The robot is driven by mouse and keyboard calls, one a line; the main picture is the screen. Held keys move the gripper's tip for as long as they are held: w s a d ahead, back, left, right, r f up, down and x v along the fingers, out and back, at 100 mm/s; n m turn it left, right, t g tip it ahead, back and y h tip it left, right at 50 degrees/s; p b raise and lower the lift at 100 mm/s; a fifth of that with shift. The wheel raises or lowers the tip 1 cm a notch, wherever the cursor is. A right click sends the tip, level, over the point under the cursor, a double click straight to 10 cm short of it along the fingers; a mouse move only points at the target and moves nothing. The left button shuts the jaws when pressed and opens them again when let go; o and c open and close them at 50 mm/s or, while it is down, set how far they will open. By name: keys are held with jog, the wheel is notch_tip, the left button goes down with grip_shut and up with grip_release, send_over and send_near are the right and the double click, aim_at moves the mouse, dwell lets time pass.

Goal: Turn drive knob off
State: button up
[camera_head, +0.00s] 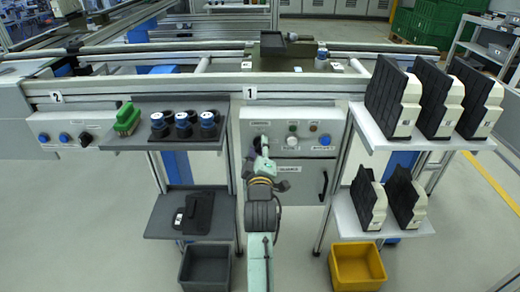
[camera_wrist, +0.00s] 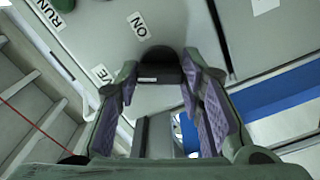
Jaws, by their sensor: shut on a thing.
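The drive knob (camera_wrist: 160,66) is a black knob with a small white mark, on the grey panel face in the wrist view. A white ON label (camera_wrist: 138,25) sits beside it, and a partly hidden label (camera_wrist: 102,74) shows only its last letters. My gripper (camera_wrist: 160,76) has one finger on each side of the knob and is shut on it. In the head view my gripper (camera_head: 262,147) reaches the left side of the control panel (camera_head: 318,130) under sign 1. It hides most of the knob there.
To the right on the panel are lamps and a blue button (camera_head: 325,140). A grey cabinet door (camera_head: 300,178) is below. Shelves flank the panel: blue-topped parts (camera_head: 184,122) at left, black-and-white units (camera_head: 395,103) at right. A grey bin (camera_head: 206,267) and yellow bin (camera_head: 357,266) stand below.

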jog(key=n, duration=0.5)
jog(key=shift+n, duration=0.4)
dwell(0.3)
jog(key=o, duration=1.2)
jog(key=shift+c, duration=0.2)
jog(key=s, duration=1.2)
